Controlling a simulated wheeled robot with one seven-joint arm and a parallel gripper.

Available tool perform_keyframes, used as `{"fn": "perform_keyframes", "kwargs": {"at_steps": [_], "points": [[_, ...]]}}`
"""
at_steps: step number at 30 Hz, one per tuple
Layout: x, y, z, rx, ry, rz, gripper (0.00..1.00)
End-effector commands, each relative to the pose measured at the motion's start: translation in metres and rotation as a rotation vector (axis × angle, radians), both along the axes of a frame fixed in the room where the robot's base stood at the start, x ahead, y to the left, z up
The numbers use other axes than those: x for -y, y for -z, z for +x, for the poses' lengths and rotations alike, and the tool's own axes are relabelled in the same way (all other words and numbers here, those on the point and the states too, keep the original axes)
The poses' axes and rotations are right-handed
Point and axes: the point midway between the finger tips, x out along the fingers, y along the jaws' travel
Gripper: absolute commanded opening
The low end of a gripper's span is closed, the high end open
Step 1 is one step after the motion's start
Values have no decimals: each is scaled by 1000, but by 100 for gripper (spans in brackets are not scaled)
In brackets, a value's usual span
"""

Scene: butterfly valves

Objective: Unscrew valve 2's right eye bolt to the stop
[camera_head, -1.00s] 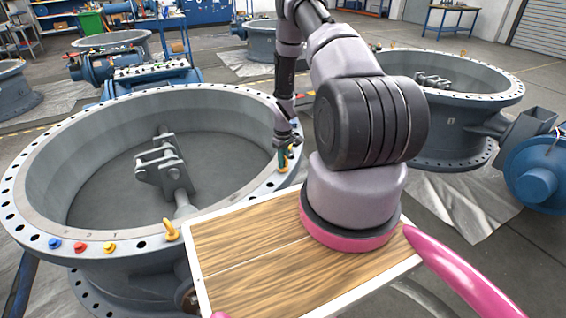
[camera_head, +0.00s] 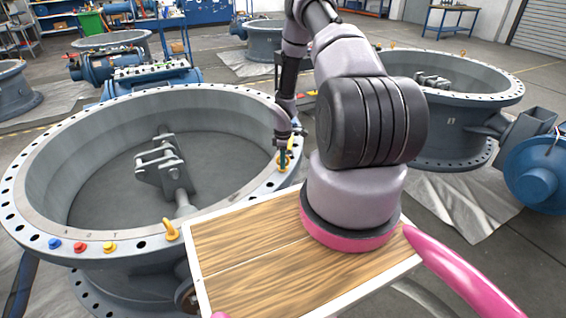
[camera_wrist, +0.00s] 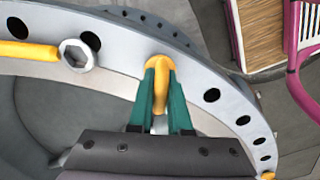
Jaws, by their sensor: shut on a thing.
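The near valve (camera_head: 60,215) is a large grey ring with a holed flange. The yellow right eye bolt (camera_head: 282,167) stands on the right side of that flange; it also shows in the wrist view (camera_wrist: 160,92), with its round base on the flange. My gripper (camera_head: 285,152) is at this bolt, its teal fingers (camera_wrist: 161,88) closed on the eye from both sides. The fingers hide part of the eye, and the bolt's thread is not visible. Another yellow eye bolt (camera_head: 171,230) stands on the front of the same flange.
In the wrist view a yellow-handled ring wrench (camera_wrist: 74,54) lies at the left over the flange. Blue, red and yellow plugs (camera_head: 80,247) sit on the front rim. A second valve (camera_head: 440,125) stands at the right, beyond my arm.

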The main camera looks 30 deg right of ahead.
Motion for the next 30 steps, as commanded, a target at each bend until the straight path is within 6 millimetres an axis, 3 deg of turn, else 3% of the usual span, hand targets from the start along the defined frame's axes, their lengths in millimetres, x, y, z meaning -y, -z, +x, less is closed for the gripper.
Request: {"fn": "perform_keyframes", "kwargs": {"at_steps": [17, 18, 19, 30], "points": [[0, -1, 2, 4, -32, 0, 0], [0, -1, 2, 4, -32, 0, 32], [0, -1, 2, 4, -31, 0, 43], [0, -3, 1, 1, -30, 0, 46]]}}
